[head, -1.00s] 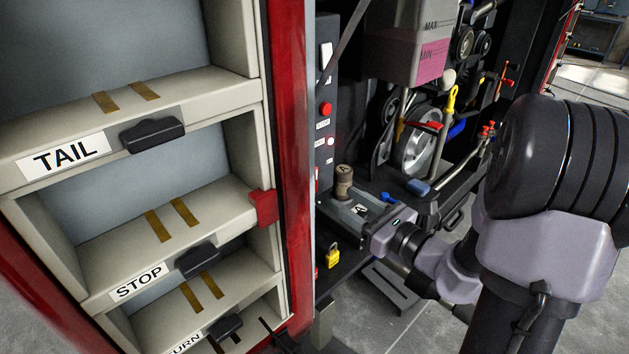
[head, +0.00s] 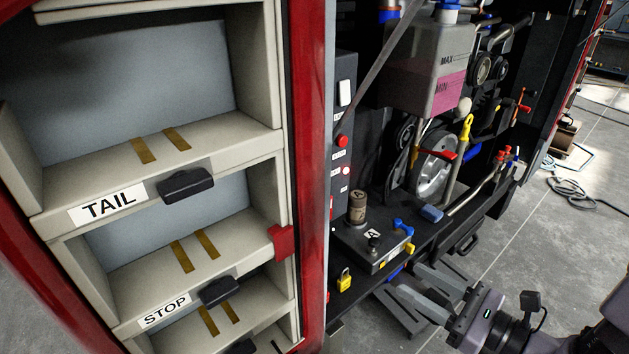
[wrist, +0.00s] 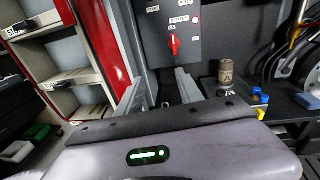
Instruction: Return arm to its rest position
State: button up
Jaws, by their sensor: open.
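My gripper (head: 428,292) is at the lower right of the head view, in front of the engine bay and over the grey floor. Its two flat grey fingers are spread apart with nothing between them. In the wrist view my gripper (wrist: 160,92) points toward a dark switch panel (wrist: 170,30) with a red rotary handle. The gripper is apart from the shelf and from the engine parts. Part of my arm shows at the right edge of the head view.
A brown capped cylinder (head: 357,207), a battery box marked A (head: 375,246) and a yellow padlock (head: 345,280) sit in the bay. Open floor (head: 590,240) lies right.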

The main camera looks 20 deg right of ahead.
jog(key=s+a+n+g+h, duration=0.1)
jog(key=s+a+n+g, duration=0.2)
jog(key=a+n+g, duration=0.55)
jog(key=s+a+n+g+h, duration=0.1)
jog(key=s+a+n+g, duration=0.3)
jog(key=a+n, duration=0.65)
notch_tip(320, 180, up, 6)
jog(key=w+a+n+t+h, duration=0.1)
jog(key=n+t+h, duration=0.2)
jog(key=n, duration=0.3)
jog(key=shift+w+f+h, duration=0.15)
jog(key=shift+w+h, duration=0.25)
jog(key=shift+h, duration=0.2)
jog(key=shift+a, duration=0.1)
